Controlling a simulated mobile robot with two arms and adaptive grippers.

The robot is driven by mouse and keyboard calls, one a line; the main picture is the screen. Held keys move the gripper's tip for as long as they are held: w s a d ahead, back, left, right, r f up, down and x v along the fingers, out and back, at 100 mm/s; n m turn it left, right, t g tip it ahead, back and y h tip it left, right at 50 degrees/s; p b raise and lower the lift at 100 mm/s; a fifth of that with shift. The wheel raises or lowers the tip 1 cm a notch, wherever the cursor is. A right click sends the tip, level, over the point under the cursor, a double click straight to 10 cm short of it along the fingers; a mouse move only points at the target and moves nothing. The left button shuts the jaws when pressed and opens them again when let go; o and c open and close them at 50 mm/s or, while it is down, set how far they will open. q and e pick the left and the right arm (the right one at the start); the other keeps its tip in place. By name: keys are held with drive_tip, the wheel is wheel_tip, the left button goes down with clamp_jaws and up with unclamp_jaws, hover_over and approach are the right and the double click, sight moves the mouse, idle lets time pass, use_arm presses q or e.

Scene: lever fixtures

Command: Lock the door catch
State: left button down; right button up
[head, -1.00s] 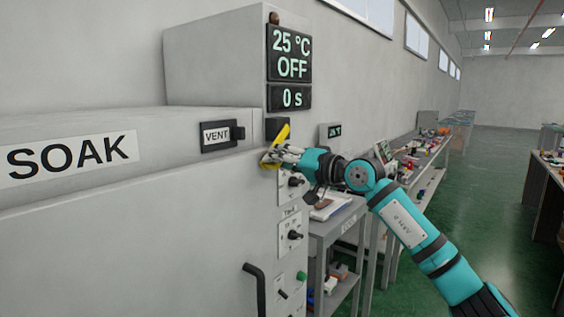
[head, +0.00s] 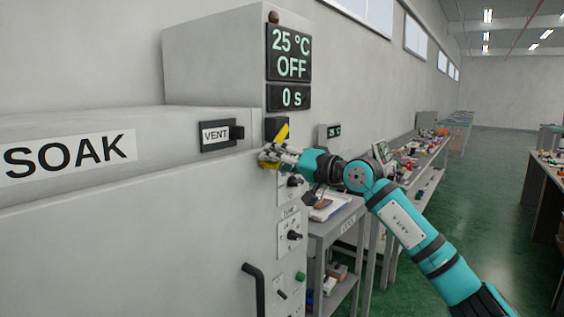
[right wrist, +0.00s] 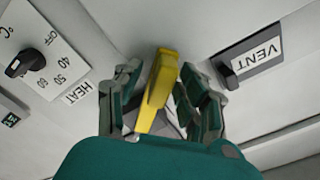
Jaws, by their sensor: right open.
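The door catch is a yellow lever (head: 282,132) on the grey oven's front right corner, below the displays. In the head view its middle is hidden by my right gripper (head: 268,157). The right wrist view shows the yellow lever (right wrist: 162,80) between the two dark fingers of my open right gripper (right wrist: 161,68), one finger on each side. I cannot tell whether either finger touches it. The lever stands tilted in the head view. My left gripper is in neither view.
A VENT slider (head: 220,134) is left of the catch. A control panel with knobs (head: 293,236) lies below my right gripper, and a black door handle (head: 256,288) is lower down. A grey cart (head: 336,235) stands behind on the right.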

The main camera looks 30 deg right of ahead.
drive_tip(key=v, duration=1.1)
drive_tip(key=shift+s+d, duration=0.15)
drive_tip(key=shift+s, duration=0.25)
